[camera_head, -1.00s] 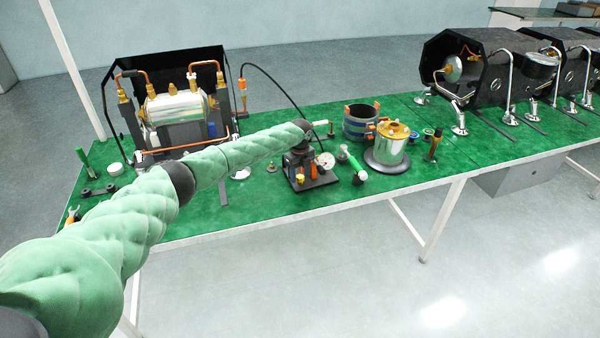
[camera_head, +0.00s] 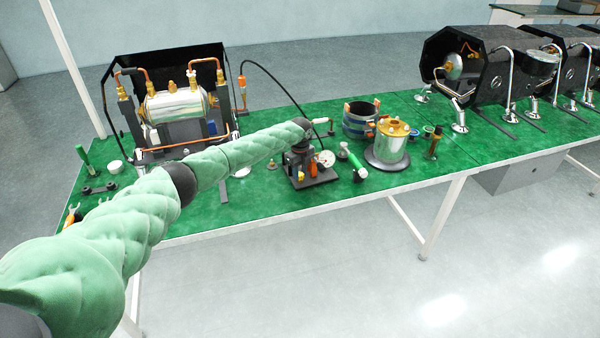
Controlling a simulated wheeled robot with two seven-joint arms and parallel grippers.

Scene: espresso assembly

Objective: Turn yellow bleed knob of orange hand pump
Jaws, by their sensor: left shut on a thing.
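The hand pump (camera_head: 322,176) stands on a black base near the front edge of the green table, with a round white gauge and an orange part (camera_head: 313,168). Its small yellow bleed knob (camera_head: 301,180) shows low on the near side. My left arm reaches in from the left, and my left gripper (camera_head: 298,164) points down over the pump's left part, right at the knob. It is shut on the yellow bleed knob; the fingertips are small and partly hidden by the wrist and dark pump parts. My right gripper is not in view.
A green-handled tool (camera_head: 355,164) lies right of the pump, beside a gold-topped metal canister (camera_head: 388,148) on a dark round base. A black hose (camera_head: 275,82) arches behind the pump. An open boiler frame (camera_head: 175,105) stands at the back left.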

